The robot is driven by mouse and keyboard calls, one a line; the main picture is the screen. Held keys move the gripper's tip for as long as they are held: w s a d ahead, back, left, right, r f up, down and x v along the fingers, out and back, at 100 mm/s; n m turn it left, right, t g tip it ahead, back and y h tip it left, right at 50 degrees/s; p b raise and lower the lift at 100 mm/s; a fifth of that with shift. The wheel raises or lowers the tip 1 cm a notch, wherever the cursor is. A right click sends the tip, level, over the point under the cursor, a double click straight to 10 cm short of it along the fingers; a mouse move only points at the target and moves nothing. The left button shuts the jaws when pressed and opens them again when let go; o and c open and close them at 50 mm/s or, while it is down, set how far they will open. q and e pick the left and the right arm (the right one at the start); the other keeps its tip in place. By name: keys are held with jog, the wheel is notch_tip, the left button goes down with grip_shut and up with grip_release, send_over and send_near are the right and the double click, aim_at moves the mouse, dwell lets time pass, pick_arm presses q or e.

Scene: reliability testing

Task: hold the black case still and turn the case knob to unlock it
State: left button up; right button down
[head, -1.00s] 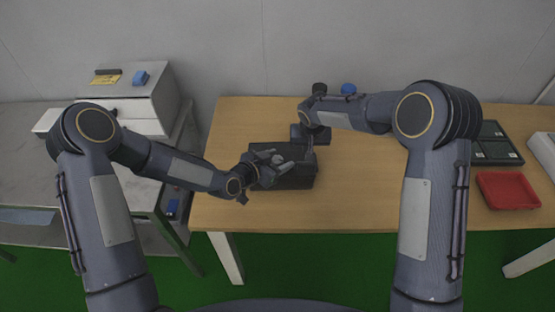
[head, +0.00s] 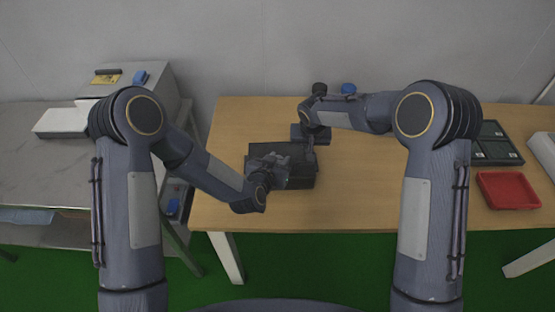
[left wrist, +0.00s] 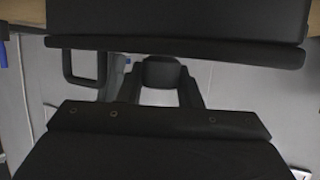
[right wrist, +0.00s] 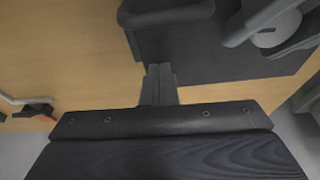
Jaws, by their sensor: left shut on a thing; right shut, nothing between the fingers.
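The black case (head: 300,178) lies on the wooden table in the head view. Its dark side also shows in the left wrist view (left wrist: 180,15). My left gripper (head: 272,165) is over the case top, shut on the case knob, which the fingers mostly hide in the head view. A round grey part that appears to be the knob (right wrist: 268,38) shows between the left fingers in the right wrist view. My right gripper (right wrist: 160,72) is shut and empty beside the case's edge; I cannot tell whether it touches the case.
A red tray (head: 508,190) and a dark divided tray (head: 492,145) stand on the table at the right. A blue object (head: 348,89) is at the back. A grey bench is at the left. The table between case and trays is clear.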

jog(key=shift+f, duration=0.15)
pick_arm(q)
jog(key=o, duration=1)
jog(key=shift+c, duration=0.2)
pick_arm(e)
jog(key=shift+s, duration=0.1)
pick_arm(q)
jog(key=v, duration=1.2)
jog(key=shift+d, duration=0.1)
